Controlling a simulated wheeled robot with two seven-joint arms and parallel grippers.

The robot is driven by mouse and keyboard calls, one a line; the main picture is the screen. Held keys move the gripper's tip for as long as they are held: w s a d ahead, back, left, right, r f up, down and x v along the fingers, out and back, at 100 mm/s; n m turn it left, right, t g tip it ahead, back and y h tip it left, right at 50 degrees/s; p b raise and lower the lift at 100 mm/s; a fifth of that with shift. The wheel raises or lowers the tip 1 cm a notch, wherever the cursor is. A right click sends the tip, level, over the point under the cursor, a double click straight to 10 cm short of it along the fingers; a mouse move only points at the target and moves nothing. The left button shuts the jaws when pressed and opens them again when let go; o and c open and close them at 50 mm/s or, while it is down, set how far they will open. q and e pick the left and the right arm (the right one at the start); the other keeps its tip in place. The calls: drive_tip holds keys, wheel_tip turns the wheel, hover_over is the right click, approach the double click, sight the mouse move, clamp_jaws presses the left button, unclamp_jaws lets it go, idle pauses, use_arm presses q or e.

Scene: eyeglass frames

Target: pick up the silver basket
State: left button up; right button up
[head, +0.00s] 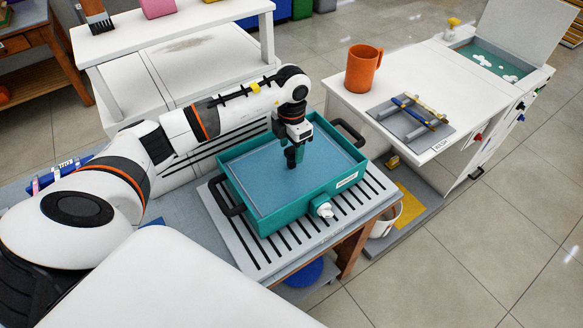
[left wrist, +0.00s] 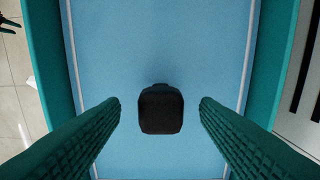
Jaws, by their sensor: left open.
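A teal box (head: 325,195) with black side handles and a white knob stands on the slatted grey tabletop. Inside it, a thin silver-grey rim (head: 257,205) borders a blue surface (head: 265,180); this may be the silver basket, but I cannot tell surely. The rim also shows in the left wrist view (left wrist: 72,55). My left gripper (head: 294,158) points down into the box, over its middle. In the left wrist view, the left gripper's ridged fingers (left wrist: 160,105) are open, with a small black block (left wrist: 161,110) between them, apart from both. My right gripper is out of view.
A white table (head: 345,95) at right holds an orange mug (head: 363,70) and a grey tray (head: 395,125) with coloured rods. A white bucket (head: 383,222) stands low beside the slatted table. A white shelf (head: 150,45) stands behind my left arm. Floor at right is clear.

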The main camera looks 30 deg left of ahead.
sight(292, 158)
use_arm(q)
wheel_tip(292, 158, down, 4)
drive_tip(key=shift+r+p, duration=0.25)
drive_tip(key=shift+p, duration=0.55)
drive_tip(key=shift+w+f, duration=0.1)
drive_tip(key=shift+f, duration=0.45)
drive_tip(key=shift+c, duration=1)
clamp_jaws()
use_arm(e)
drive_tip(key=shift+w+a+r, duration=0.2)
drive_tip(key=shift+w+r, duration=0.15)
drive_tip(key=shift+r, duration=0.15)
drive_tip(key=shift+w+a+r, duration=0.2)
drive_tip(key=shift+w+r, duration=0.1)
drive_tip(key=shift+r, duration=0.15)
